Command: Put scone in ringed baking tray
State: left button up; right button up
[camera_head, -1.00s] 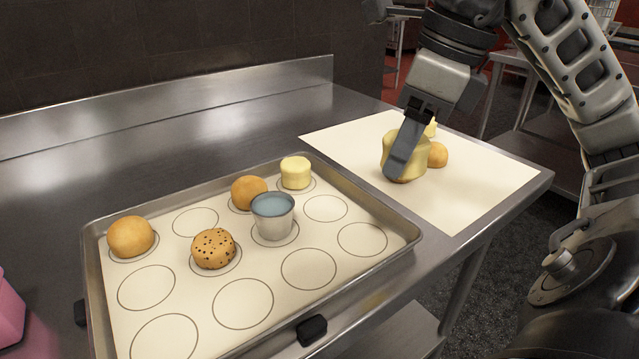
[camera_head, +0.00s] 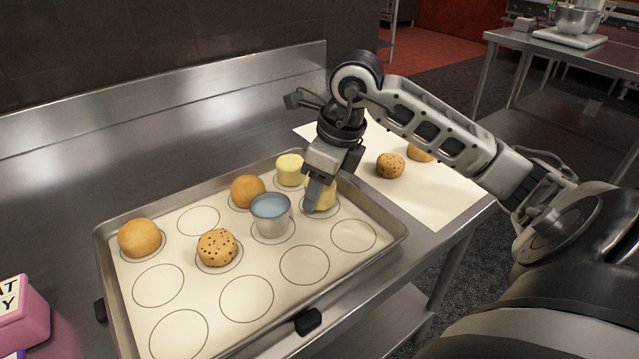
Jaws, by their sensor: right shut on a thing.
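The ringed baking tray (camera_head: 375,270) lies on the steel counter. My right gripper (camera_head: 317,192) is shut on a pale yellow scone (camera_head: 326,196). It holds the scone at the ring right of the metal cup, partly hidden by the finger. I cannot tell whether the scone touches the tray. Another pale yellow piece (camera_head: 290,169) sits on a ring at the back. Two golden buns (camera_head: 247,191) and a chocolate-chip bun (camera_head: 217,247) sit on other rings. My left gripper is not in view.
A metal cup (camera_head: 271,217) with bluish contents stands on a ring close left of the gripper. A cream sheet (camera_head: 440,200) at right holds a speckled bun (camera_head: 390,165) and a golden bun (camera_head: 420,153). Several front rings are bare. A pink box (camera_head: 22,315) is at left.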

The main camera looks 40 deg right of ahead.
jog(key=shift+f, duration=0.25)
jog(key=shift+f, duration=0.2)
jog(key=o, duration=1)
jog(key=shift+c, duration=0.2)
jog(key=shift+r, duration=0.1)
